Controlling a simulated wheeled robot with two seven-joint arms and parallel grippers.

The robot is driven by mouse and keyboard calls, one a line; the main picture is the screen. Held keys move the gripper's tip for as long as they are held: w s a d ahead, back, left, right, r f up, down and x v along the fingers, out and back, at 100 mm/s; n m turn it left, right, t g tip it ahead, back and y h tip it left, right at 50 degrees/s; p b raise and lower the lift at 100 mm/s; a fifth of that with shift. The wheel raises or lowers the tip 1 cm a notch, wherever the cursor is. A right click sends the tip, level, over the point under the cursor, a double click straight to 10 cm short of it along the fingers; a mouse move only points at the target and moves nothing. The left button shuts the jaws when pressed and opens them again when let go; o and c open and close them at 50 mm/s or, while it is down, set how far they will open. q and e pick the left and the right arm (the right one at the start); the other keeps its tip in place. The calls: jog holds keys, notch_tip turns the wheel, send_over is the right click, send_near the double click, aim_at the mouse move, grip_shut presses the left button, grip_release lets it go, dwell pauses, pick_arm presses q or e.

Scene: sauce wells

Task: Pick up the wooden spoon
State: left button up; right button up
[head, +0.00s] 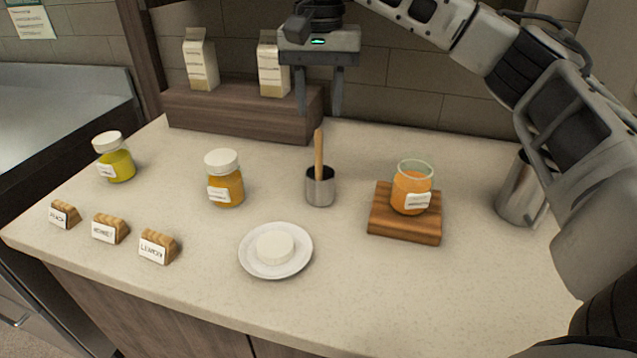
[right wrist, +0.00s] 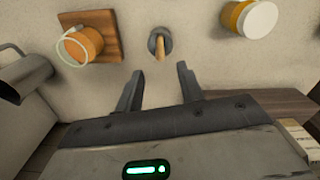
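The wooden spoon (head: 319,152) stands upright in a small metal cup (head: 320,187) near the middle of the counter. Only its handle shows; its lower end is hidden inside the cup. In the right wrist view the spoon (right wrist: 160,48) and the cup (right wrist: 153,37) lie ahead of the fingertips. My right gripper (head: 320,108) is open and empty, fingers pointing down, above and behind the spoon handle. It also shows in the right wrist view (right wrist: 160,80), its two fingers apart with nothing between them. My left gripper is not in view.
An open orange jar (head: 411,190) stands on a wooden board (head: 405,232) right of the cup. A white-lidded amber jar (head: 224,180) stands left. A plate (head: 275,268) with a white disc is in front. A wooden riser (head: 235,115) with cartons is behind. A metal pitcher (head: 520,190) stands right.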

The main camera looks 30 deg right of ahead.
aim_at(319, 149)
notch_tip(319, 149, down, 9)
jog(key=shift+s+a+p, duration=0.15)
jog(key=shift+p, duration=0.25)
jog(key=shift+c, duration=0.4)
grip_shut()
